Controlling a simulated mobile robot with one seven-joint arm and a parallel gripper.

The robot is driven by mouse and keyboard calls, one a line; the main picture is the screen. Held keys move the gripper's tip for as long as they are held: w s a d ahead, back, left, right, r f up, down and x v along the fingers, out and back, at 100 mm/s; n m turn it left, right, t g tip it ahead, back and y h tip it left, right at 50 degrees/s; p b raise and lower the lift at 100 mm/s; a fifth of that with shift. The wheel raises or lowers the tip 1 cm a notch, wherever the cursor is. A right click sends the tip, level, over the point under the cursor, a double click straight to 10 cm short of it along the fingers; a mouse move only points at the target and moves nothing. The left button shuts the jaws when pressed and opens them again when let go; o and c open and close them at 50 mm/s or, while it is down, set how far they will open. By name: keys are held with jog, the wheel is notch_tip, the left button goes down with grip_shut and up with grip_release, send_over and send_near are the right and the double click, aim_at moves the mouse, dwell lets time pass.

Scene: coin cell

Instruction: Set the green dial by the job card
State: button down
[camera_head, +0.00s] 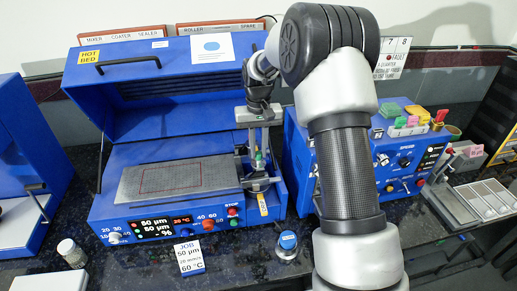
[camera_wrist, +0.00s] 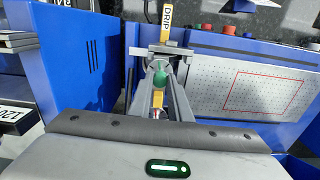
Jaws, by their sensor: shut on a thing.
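The green dial (camera_wrist: 160,76) is between my gripper's fingers in the wrist view; it also shows as a small green spot (camera_head: 259,157) in the head view. My gripper (camera_wrist: 158,92) is shut on it, pointing down at the carriage at the right end of the blue coater's plate. The dial's scale cannot be read. The job card (camera_head: 189,257) stands in front of the coater and reads JOB, 50 µm, a speed that looks like 20 mm/s, and 60 °C. The coater's display (camera_head: 160,227) shows a µm line and 20 °C; its digits are small.
The coater's bed plate (camera_head: 150,185) is bare, with a red outline. Its blue lid (camera_head: 165,90) stands open behind. A blue unit with knobs (camera_head: 400,160) stands to the right. A yellow DRIP label (camera_wrist: 168,22) shows near the carriage.

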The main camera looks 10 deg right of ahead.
aim_at(259, 153)
dwell(0.3)
jog(key=c, duration=1.6)
grip_release()
jog(key=shift+c, duration=0.2)
notch_tip(259, 153, up, 18)
jog(key=shift+f, duration=0.25)
